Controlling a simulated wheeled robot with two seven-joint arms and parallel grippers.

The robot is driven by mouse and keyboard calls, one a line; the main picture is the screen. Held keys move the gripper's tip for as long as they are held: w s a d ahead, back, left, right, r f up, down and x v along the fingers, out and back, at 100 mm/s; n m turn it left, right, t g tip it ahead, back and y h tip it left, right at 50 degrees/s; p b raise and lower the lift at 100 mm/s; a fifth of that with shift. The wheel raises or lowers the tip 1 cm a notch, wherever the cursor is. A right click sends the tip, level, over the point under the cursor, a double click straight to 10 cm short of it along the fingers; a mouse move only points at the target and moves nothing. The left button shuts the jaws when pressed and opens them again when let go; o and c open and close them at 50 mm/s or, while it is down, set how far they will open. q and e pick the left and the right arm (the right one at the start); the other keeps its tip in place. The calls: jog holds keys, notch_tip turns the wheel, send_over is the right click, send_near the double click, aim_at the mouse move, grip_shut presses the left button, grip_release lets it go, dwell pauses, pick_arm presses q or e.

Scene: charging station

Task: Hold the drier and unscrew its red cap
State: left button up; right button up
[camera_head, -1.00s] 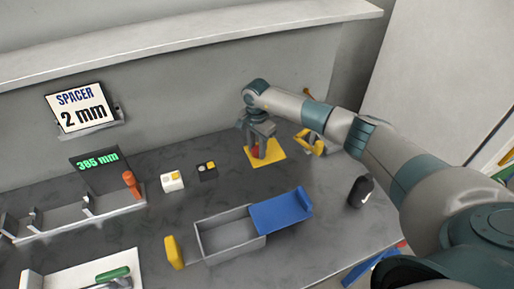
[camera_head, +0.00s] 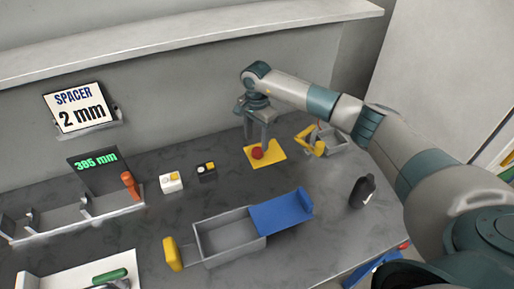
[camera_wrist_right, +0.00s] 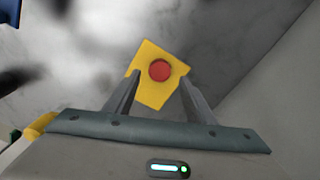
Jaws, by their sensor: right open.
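A round red cap (camera_head: 257,153) shows on a yellow square plate (camera_head: 278,153) at the back of the table. In the right wrist view the red cap (camera_wrist_right: 160,70) lies on the yellow plate (camera_wrist_right: 147,58), ahead of and between my fingertips. The drier's body cannot be made out under the cap. My right gripper (camera_head: 257,142) is open and points down above the cap. The right wrist view shows the same gripper (camera_wrist_right: 160,85) with its two fingers apart and nothing between them. My left gripper is not in view.
A grey tray with a blue lid (camera_head: 282,211) stands in the middle front, with a yellow block (camera_head: 172,254) beside it. A yellow and grey device (camera_head: 312,140) stands just right of the plate. A dark bottle (camera_head: 362,191) stands at the right. A wall rises behind the table.

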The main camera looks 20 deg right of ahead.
aim_at(257, 151)
notch_tip(257, 151, up, 7)
jog(key=b, duration=0.1)
jog(key=shift+b, duration=0.3)
jog(key=shift+f, duration=0.1)
jog(key=shift+s, duration=0.1)
dwell(0.5)
